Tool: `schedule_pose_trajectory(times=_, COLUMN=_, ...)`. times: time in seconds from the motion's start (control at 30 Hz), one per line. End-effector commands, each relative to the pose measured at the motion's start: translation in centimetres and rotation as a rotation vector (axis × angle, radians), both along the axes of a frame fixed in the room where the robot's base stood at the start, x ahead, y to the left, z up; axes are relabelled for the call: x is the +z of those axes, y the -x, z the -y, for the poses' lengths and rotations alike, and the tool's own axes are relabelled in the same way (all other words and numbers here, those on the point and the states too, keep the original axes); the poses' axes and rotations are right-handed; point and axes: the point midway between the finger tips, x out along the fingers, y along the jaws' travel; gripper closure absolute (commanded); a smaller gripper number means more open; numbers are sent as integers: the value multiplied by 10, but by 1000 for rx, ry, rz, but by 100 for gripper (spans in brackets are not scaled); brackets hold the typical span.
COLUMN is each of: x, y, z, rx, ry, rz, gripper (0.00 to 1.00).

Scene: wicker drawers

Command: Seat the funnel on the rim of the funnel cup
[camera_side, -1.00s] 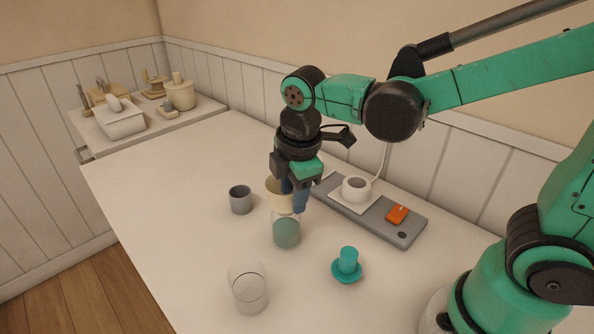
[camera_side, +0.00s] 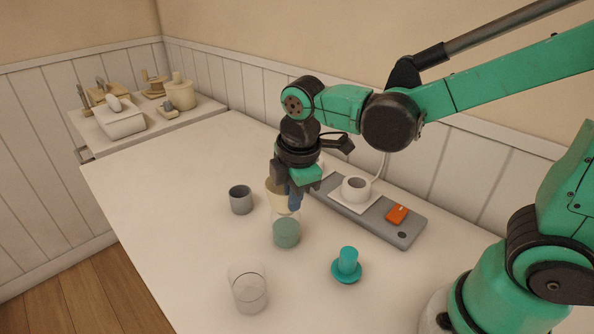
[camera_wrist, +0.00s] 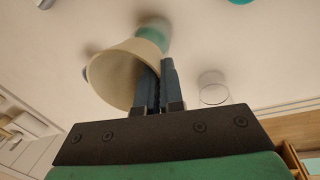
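The cream funnel (camera_side: 279,197) hangs at my gripper (camera_side: 291,200), just above a clear cup with a green lower part (camera_side: 286,233). In the wrist view, the funnel (camera_wrist: 112,78) shows its wide mouth, tilted, and its wall runs in at the blue fingers (camera_wrist: 160,82). The fingers are close together on that wall. The green cup (camera_wrist: 154,32) shows behind the funnel and is partly hidden by it. The funnel's lower end is hard to make out against the cup, so I cannot tell whether they touch.
A grey cup (camera_side: 241,200) stands left of the funnel. An empty clear glass (camera_side: 249,290) stands nearer the camera. A teal piece on a round base (camera_side: 347,265) stands to the right. A grey strip (camera_side: 385,226) with a white round holder (camera_side: 356,189) and orange switch (camera_side: 397,214) lies behind.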

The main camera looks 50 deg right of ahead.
Motion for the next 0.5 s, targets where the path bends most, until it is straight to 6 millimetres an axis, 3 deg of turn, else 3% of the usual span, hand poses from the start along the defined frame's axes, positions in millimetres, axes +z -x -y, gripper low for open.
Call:
schedule_pose_trajectory(times=0.27, x=12, y=0, z=0, rx=0, ry=0, rz=0, gripper=100)
schedule_pose_trajectory(times=0.5, x=51, y=0, z=0, rx=0, ry=0, rz=0, gripper=100)
